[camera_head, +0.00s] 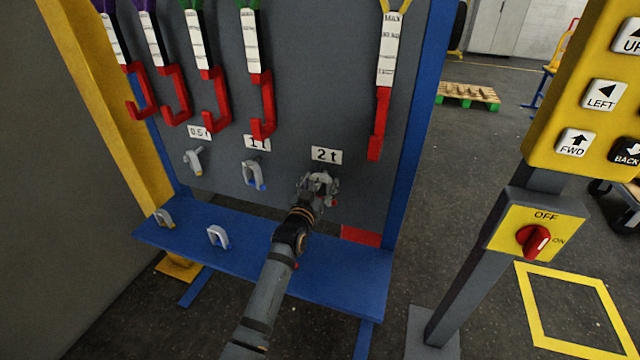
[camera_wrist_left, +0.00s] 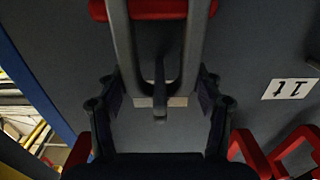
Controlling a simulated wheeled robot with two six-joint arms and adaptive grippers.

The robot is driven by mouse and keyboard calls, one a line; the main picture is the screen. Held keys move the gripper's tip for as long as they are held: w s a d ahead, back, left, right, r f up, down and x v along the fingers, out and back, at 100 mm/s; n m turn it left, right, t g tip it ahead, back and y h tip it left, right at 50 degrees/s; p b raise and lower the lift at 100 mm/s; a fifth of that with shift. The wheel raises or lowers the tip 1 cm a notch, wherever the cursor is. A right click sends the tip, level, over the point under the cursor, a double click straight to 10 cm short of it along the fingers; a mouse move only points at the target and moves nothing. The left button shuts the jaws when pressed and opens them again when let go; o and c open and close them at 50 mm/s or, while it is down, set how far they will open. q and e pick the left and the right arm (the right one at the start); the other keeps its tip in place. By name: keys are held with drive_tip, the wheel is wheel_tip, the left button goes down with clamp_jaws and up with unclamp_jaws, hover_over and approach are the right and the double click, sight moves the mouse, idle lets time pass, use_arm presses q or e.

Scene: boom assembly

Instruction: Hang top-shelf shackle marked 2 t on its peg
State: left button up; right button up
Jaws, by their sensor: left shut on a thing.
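My left gripper (camera_head: 321,184) is at the grey board, just under the 2 t label (camera_head: 326,155). It is shut on a grey shackle with a red pin, shown in the left wrist view (camera_wrist_left: 195,45). The red pin (camera_wrist_left: 155,8) crosses the top of that view, and the two fingers (camera_wrist_left: 160,98) grip the shackle from both sides. A dark peg (camera_wrist_left: 159,85) shows between the shackle's legs. I cannot tell whether the shackle rests on it. In the head view the gripper mostly covers shackle and peg. My right gripper is not in view.
Shackles hang under the 0.5 t label (camera_head: 199,132) and the 1 t label (camera_head: 257,142). Two more shackles (camera_head: 163,218) (camera_head: 218,236) and a red piece (camera_head: 361,236) are on the blue shelf (camera_head: 345,281). Slings with red hooks (camera_head: 378,125) hang above. A control post (camera_head: 535,240) stands right.

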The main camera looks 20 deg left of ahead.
use_arm(q)
drive_tip(key=shift+r, duration=0.1)
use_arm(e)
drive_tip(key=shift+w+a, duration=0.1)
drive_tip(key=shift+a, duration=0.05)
use_arm(q)
drive_tip(key=o, duration=1.8)
drive_tip(key=shift+f, duration=0.2)
drive_tip(key=shift+s, duration=0.1)
drive_tip(key=s, duration=1.1)
drive_tip(key=shift+s+a+r, duration=0.1)
drive_tip(key=shift+s+a, duration=0.05)
drive_tip(key=shift+s, duration=0.25)
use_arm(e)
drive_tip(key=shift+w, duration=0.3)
